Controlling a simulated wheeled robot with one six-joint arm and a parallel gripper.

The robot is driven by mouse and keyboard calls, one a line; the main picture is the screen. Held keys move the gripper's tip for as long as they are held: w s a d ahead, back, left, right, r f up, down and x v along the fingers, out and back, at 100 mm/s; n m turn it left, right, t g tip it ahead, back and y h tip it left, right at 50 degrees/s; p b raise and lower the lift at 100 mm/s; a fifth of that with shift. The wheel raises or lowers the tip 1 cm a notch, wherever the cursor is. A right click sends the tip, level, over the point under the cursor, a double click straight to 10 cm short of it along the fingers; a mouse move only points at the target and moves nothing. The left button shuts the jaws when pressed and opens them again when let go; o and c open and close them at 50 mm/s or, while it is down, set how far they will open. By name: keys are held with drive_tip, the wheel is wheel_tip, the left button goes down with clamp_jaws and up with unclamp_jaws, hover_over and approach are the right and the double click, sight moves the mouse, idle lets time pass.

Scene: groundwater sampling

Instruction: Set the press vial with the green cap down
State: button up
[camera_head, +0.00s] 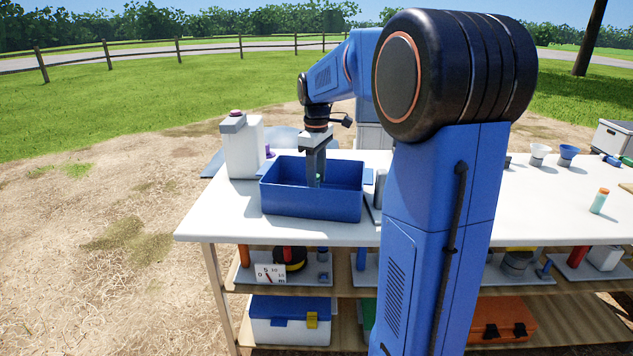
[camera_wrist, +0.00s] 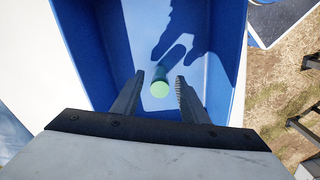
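The press vial with the green cap (camera_wrist: 159,89) is inside the blue bin (camera_head: 312,206), its round cap facing the wrist camera. In the head view a bit of green (camera_head: 318,178) shows beside my fingertips, and the bin's front wall hides what is below. My gripper (camera_head: 315,184) points down into the bin. In the wrist view my two fingers (camera_wrist: 160,84) stand on either side of the vial with a gap on each side, so the gripper is open around it. The vial seems to stand on the bin floor (camera_wrist: 205,75), though its base is hidden.
The bin stands on the white table (camera_head: 222,222). A white container with a purple cap (camera_head: 243,150) is behind it to the left. Two funnels (camera_head: 553,154) and an orange-capped vial (camera_head: 599,202) are at the right. The shelves below hold cases and tools.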

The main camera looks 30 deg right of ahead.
wheel_tip(320, 180, up, 10)
drive_tip(key=s+a+f+m+t, duration=0.1)
drive_tip(key=s+a+f+m, duration=0.1)
drive_tip(key=s+a, duration=0.4)
drive_tip(key=s+a+f+m+t, duration=0.1)
drive_tip(key=s+a, duration=0.3)
drive_tip(key=s, duration=0.4)
drive_tip(key=s+a+f+m+t, duration=0.1)
drive_tip(key=s+a+f, duration=0.2)
drive_tip(key=s+f, duration=0.3)
drive_tip(key=s+a+f+m+t, duration=0.1)
drive_tip(key=s+a+f+m, duration=0.1)
drive_tip(key=s+f, duration=0.5)
drive_tip(key=s+a, duration=0.1)
drive_tip(key=s, duration=0.2)
drive_tip(key=shift+m+t, duration=0.3)
drive_tip(key=shift+t, duration=0.1)
drive_tip(key=shift+s, duration=0.1)
